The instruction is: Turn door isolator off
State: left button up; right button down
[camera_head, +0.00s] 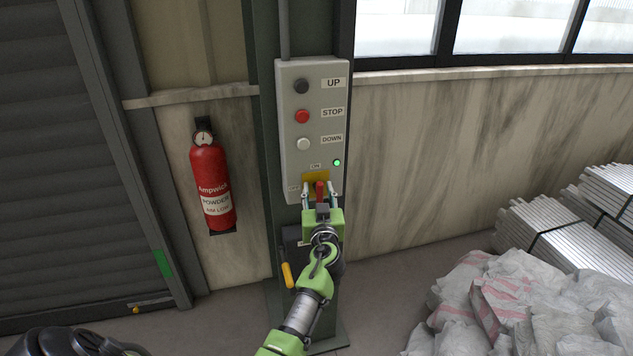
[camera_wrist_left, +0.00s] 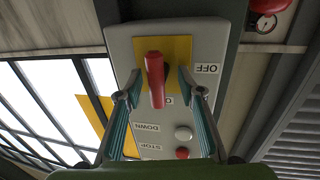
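The door isolator is a red handle (camera_head: 320,189) on a yellow plate (camera_head: 316,176) low on a grey control box. In the wrist view, the red handle (camera_wrist_left: 155,78) lies toward the partly hidden ON label, with the OFF label (camera_wrist_left: 206,68) to its side. A green lamp (camera_head: 337,162) beside it is lit. My left gripper (camera_head: 320,193) is at the isolator. In the wrist view, its two fingers (camera_wrist_left: 158,82) are apart, one on each side of the handle, with visible gaps. My right gripper is in neither view.
The box (camera_head: 290,125) carries UP, STOP and DOWN buttons above the isolator. A red fire extinguisher (camera_head: 210,182) hangs to the left, beside a grey shutter (camera_head: 60,170). A yellow-handled lever (camera_head: 288,275) sits below. White sacks (camera_head: 530,305) and metal stacks lie at right.

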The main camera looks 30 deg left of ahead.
pick_arm(q)
jog(key=shift+w, duration=0.1)
jog(key=shift+s+d+r, duration=0.15)
jog(key=shift+s, duration=0.05)
jog(key=shift+c, duration=0.2)
grip_shut()
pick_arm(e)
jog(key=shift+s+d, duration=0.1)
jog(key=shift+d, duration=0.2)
